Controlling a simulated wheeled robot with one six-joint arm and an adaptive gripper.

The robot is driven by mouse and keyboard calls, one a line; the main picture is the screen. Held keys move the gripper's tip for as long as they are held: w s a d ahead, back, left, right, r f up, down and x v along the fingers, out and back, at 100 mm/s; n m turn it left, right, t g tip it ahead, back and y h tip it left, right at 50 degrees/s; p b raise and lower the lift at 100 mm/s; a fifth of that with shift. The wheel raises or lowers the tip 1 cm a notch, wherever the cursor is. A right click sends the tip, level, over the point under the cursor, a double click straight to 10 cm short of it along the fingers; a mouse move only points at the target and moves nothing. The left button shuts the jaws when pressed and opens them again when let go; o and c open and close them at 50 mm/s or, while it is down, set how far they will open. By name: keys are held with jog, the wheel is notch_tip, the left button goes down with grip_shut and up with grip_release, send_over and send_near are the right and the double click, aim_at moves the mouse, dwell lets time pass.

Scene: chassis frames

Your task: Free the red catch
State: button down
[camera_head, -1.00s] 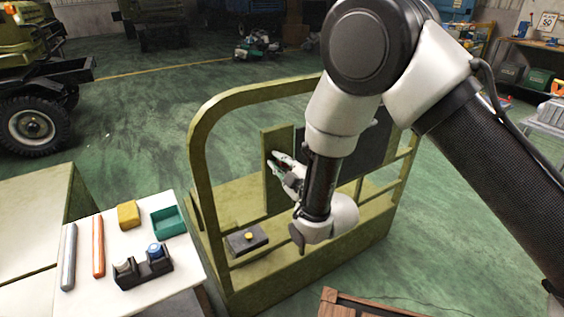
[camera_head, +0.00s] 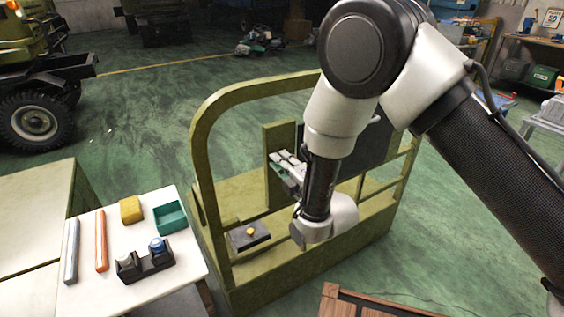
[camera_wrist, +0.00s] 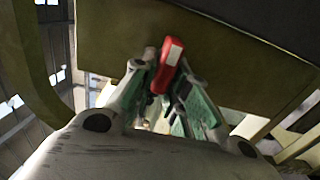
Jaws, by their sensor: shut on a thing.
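The red catch (camera_wrist: 167,66) shows in the wrist view, with a pale patch on its face, against an olive-green panel (camera_wrist: 110,30). My gripper (camera_wrist: 160,75) is shut on it, one finger at each side. In the head view my gripper (camera_head: 287,163) is at the olive upright post (camera_head: 279,140) inside the green frame (camera_head: 203,190). The catch itself cannot be made out there. How it is fixed to the panel is hidden.
The white table (camera_head: 85,290) at left holds an orange bar (camera_head: 101,240), a grey bar (camera_head: 71,250), a sponge (camera_head: 130,210), a teal tray (camera_head: 169,217) and a black holder (camera_head: 146,264).

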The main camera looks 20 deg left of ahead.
dwell(0.4)
jog(key=c, duration=1.4)
grip_release()
jog(key=shift+c, duration=0.2)
jog(key=v, duration=0.7)
jog(key=shift+s+d, duration=0.15)
jog(key=shift+s, duration=0.1)
